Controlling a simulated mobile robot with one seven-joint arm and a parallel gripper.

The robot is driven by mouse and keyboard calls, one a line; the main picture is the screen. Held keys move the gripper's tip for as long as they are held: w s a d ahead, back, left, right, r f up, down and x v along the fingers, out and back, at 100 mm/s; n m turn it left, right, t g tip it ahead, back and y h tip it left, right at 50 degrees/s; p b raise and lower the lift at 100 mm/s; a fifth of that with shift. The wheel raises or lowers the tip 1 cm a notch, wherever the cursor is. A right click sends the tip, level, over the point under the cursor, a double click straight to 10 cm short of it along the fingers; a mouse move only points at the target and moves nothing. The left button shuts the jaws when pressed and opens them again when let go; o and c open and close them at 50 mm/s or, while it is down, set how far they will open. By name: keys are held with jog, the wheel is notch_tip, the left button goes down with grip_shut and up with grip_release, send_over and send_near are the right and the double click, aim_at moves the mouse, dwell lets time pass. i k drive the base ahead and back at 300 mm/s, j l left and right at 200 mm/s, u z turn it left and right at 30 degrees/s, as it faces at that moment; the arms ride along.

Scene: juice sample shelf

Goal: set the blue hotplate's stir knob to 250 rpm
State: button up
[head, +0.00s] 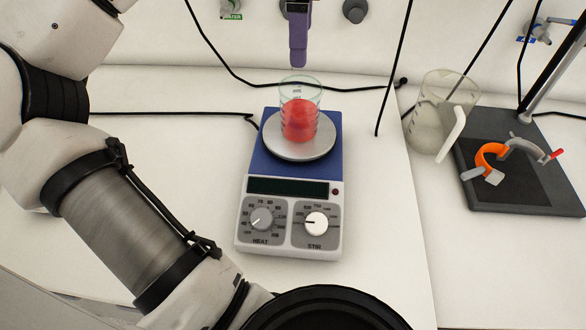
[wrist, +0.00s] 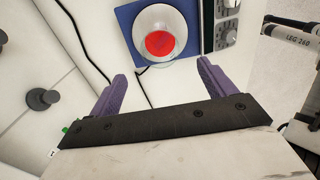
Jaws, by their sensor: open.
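The blue hotplate (head: 257,165) stands on the white bench in the head view, its knob panel facing me. Its white stir knob (head: 316,224) is at the right of the panel, with a dark mark that seems to point left; the dial numbers are too small to read surely. My gripper (head: 298,62) hangs at the top of the head view, pointing down, apart from the knob; one purple finger shows. In the wrist view my gripper (wrist: 161,69) has two purple fingers wide apart with nothing between them. The hotplate (wrist: 126,18) lies beyond them.
A beaker of red liquid (head: 299,120) stands on the hotplate's round plate. The heat knob (head: 262,218) is left of the stir knob. A glass jug (head: 430,125) and a dark stand base (head: 540,200) are at the right. Cables cross the bench behind.

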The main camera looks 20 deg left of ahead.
aim_at(316, 223)
jog(key=k, duration=1)
jog(key=i+l+u, duration=0.35)
jog(key=i+l, duration=0.05)
jog(key=l, duration=0.05)
